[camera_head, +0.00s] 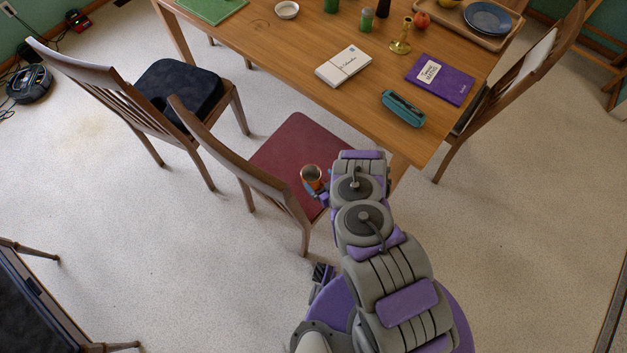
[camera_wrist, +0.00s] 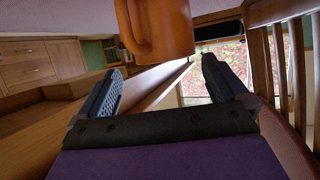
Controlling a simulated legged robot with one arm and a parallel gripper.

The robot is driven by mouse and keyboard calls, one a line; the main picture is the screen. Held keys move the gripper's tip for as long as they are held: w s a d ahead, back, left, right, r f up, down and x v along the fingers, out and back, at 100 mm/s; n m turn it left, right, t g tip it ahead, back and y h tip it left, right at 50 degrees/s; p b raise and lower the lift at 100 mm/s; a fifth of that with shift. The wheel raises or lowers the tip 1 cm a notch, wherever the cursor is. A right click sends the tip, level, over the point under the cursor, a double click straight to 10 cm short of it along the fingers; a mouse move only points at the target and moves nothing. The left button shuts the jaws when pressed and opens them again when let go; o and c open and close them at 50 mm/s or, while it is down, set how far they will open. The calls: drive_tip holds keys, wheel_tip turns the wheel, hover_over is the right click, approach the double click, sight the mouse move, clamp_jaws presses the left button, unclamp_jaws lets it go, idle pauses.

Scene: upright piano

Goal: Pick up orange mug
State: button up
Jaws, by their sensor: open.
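The orange mug (camera_head: 311,174) shows in the head view at the right side of a chair's dark red seat (camera_head: 290,146), its dark opening facing up. In the wrist view the mug (camera_wrist: 168,28) is large at the top, cut off by the frame edge, with its handle on the left. My gripper (camera_wrist: 162,68) is open, with one finger on each side below the mug in the picture. I cannot tell whether either finger touches it. In the head view my gripper (camera_head: 318,194) is beside the mug, mostly hidden by my arm.
The wooden table (camera_head: 290,35) stands just beyond the red-seated chair. The chair's backrest (camera_head: 245,165) rises left of the mug. Open carpet lies at the lower left.

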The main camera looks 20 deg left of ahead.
sight(307, 168)
drive_tip(key=x, duration=0.1)
drive_tip(key=b+x, duration=0.1)
drive_tip(key=x, duration=0.1)
drive_tip(key=s+x, duration=0.1)
drive_tip(key=x, duration=0.1)
drive_tip(key=shift+a+f+b, duration=0.15)
drive_tip(key=shift+a+b, duration=0.1)
drive_tip(key=shift+b, duration=0.15)
drive_tip(key=shift+w+a+f, duration=0.15)
drive_tip(key=shift+w+a, duration=0.1)
drive_tip(key=shift+w, duration=0.15)
drive_tip(key=shift+d, duration=0.15)
drive_tip(key=shift+c, duration=0.2)
drive_tip(key=shift+a, duration=0.2)
drive_tip(key=c, duration=0.6)
drive_tip(key=shift+d, duration=0.1)
drive_tip(key=c, duration=0.8)
drive_tip(key=shift+c, duration=0.2)
